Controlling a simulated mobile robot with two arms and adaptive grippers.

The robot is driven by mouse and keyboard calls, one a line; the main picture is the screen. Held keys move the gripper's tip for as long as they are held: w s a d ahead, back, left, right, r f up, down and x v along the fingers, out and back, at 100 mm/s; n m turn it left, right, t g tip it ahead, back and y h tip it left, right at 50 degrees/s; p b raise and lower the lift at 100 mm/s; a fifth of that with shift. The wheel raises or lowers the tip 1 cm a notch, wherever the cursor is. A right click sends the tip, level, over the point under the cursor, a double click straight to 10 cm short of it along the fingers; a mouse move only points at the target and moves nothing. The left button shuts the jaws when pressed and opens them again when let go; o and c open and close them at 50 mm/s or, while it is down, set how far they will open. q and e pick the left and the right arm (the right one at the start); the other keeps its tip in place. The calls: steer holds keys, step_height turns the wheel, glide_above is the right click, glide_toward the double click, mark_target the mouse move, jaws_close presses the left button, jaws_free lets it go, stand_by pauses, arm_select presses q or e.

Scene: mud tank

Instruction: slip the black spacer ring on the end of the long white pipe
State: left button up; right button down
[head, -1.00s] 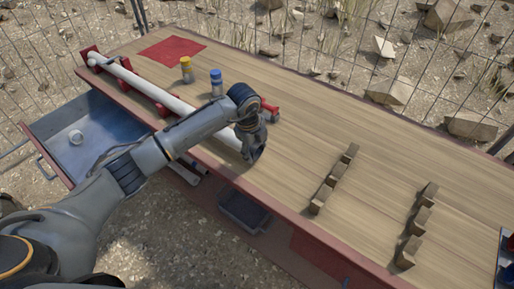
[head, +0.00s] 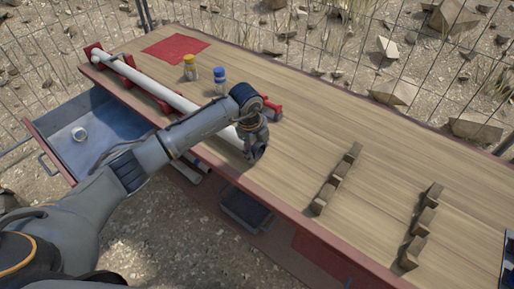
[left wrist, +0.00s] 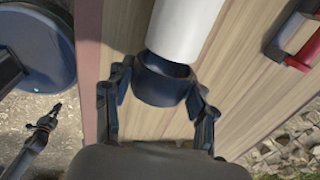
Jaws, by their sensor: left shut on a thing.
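The long white pipe (head: 150,85) lies along the near left part of the workbench, on red supports. My left gripper (head: 254,150) is at the pipe's right end. In the left wrist view, the left gripper (left wrist: 162,95) is shut on the black spacer ring (left wrist: 160,88), one finger on each side. The ring's opening faces the end of the white pipe (left wrist: 185,28), roughly in line with it. The pipe's end overlaps the ring's far rim in this view; I cannot tell whether it is inside the ring. In the head view the gripper hides the ring.
A yellow-capped bottle (head: 190,70) and a blue-capped bottle (head: 220,82) stand behind the pipe. A red mat (head: 176,49) lies at the far left. An open drawer (head: 100,128) juts out at the left. Notched wooden blocks (head: 337,179) stand right of the gripper, with bare bench between.

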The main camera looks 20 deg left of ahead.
mark_target(232, 131)
arm_select(q)
steer(key=shift+a, duration=0.15)
stand_by(0.4)
steer(key=shift+w+a, duration=0.25)
steer(key=shift+a, duration=0.3)
steer(key=shift+w+a, duration=0.2)
steer(key=shift+a, duration=0.3)
steer(key=shift+w+a+b, duration=0.4)
steer(key=shift+a+b, duration=0.05)
steer(key=shift+a, duration=0.7)
steer(key=shift+w+a+b, duration=0.4)
steer(key=shift+w+a, duration=0.05)
steer(key=shift+a, duration=0.7)
steer(key=shift+w+a+b, duration=0.4)
steer(key=shift+a+b, duration=0.05)
steer(key=shift+a, duration=0.7)
steer(key=o, duration=1)
steer(key=shift+r, duration=0.1)
